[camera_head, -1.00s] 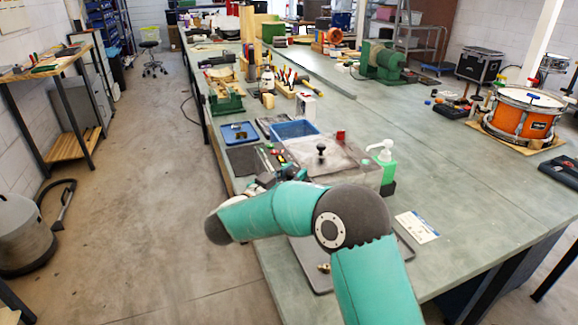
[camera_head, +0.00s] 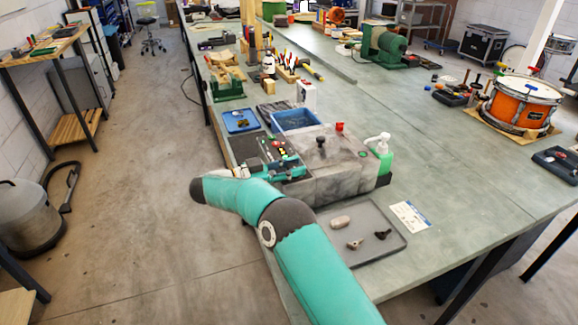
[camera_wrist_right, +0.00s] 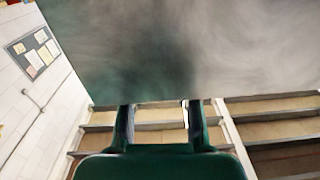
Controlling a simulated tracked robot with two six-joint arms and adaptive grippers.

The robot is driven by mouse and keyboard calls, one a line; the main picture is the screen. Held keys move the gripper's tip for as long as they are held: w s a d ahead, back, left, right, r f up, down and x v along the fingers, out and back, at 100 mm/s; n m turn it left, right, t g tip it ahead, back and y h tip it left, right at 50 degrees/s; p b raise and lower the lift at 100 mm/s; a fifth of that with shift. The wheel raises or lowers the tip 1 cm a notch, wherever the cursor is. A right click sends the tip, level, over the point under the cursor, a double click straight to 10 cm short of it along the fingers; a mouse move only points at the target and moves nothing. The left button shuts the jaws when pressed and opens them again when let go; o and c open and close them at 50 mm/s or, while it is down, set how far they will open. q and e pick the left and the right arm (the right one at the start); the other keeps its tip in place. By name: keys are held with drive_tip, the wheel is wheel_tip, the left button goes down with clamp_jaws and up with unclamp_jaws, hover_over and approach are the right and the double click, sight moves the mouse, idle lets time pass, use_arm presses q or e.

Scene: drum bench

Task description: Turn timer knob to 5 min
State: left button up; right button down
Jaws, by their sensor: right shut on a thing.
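A grey box-shaped machine (camera_head: 345,178) stands near the left edge of the bench, with a black knob (camera_head: 320,141) and a red button (camera_head: 339,127) on top. My right arm comes in from below and bends back to the machine's left side. My right gripper (camera_head: 296,170) is at that side face, partly hidden by my wrist. In the right wrist view its two fingers (camera_wrist_right: 157,108) reach up to a blurred grey surface (camera_wrist_right: 190,45). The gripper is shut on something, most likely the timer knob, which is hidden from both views. My left gripper is not in view.
A green pump bottle (camera_head: 383,156) stands right of the machine. A grey tray (camera_head: 392,245) with small parts lies in front, a printed card (camera_head: 410,216) beside it. A blue bin (camera_head: 296,121) and tools are behind. The bench between machine and orange drum (camera_head: 522,106) is mostly clear.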

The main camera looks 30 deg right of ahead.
sight(291, 165)
drive_tip(key=shift+w+r, duration=0.15)
drive_tip(key=shift+r, duration=0.05)
drive_tip(key=c, duration=1.1)
unclamp_jaws()
drive_tip(key=shift+w+f, duration=0.1)
drive_tip(key=shift+f, duration=0.05)
wheel_tip(291, 165, up, 10)
drive_tip(key=shift+f, duration=0.1)
